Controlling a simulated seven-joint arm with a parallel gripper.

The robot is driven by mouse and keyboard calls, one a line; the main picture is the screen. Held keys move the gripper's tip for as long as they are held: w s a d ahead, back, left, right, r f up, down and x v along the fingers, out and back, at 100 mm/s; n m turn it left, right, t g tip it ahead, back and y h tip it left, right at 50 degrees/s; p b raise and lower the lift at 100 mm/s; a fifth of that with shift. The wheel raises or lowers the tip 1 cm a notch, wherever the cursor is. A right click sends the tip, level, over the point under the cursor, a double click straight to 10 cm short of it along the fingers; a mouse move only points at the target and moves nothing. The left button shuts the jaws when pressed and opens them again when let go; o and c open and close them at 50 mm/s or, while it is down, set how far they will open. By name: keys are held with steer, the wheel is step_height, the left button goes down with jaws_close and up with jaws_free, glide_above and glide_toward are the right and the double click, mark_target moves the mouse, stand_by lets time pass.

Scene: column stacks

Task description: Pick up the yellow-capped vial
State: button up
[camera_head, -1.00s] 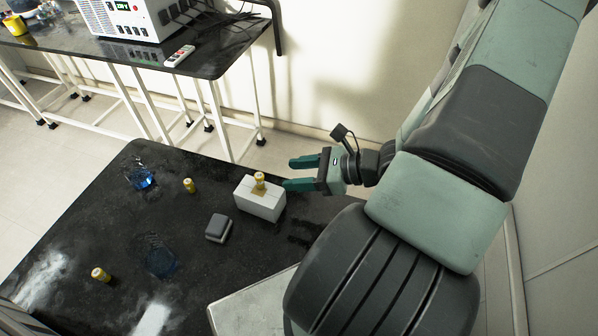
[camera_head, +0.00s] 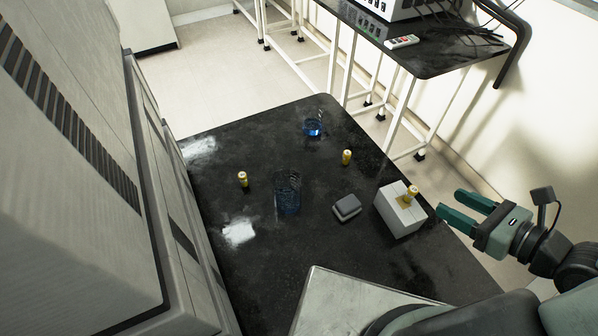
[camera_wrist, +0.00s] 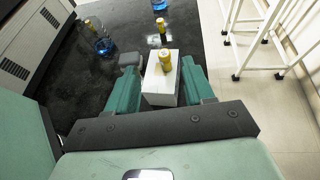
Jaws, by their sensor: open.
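Three small vials with yellow caps are in view. One vial (camera_head: 411,195) stands on a white box (camera_head: 397,214) at the table's right side. A second vial (camera_head: 347,157) stands on the black table near the back, and a third vial (camera_head: 242,179) stands at the left. My gripper (camera_head: 449,203) is open and empty, just right of the white box, with its green fingers pointing left toward it. In the wrist view the box (camera_wrist: 162,85) and its vial (camera_wrist: 166,60) appear between the open fingers. Whether the fingers touch the box cannot be told.
A grey block (camera_head: 347,207) lies left of the box. Two glass beakers with blue liquid, one nearer (camera_head: 288,195) and one farther (camera_head: 313,127), stand on the table (camera_head: 270,265). A second bench (camera_head: 440,58) holds a remote (camera_head: 402,41). A grey cabinet (camera_head: 70,180) rises at the left.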

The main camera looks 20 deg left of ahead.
steer(key=w+a+f+n+h, duration=0.1)
steer(key=w+a+n+h, duration=0.3)
steer(key=w, duration=1)
steer(key=w+a+g+h, duration=0.1)
steer(key=w+a+h, duration=0.3)
steer(key=a, duration=0.8)
step_height(320, 180, up, 3)
steer(key=n+g+y, duration=0.1)
steer(key=g+y, duration=0.1)
steer(key=g, duration=0.4)
glide_above(244, 176)
steer(key=s+d, duration=0.1)
steer(key=d, duration=0.2)
steer(key=shift+h, duration=0.3)
steer(key=f, duration=0.6)
steer(key=a+f, duration=0.1)
steer(key=f, duration=0.3)
steer(key=shift+w, duration=0.15)
steer(key=x, duration=0.6)
steer(key=shift+w+a+f, duration=0.2)
steer(key=shift+a, duration=0.05)
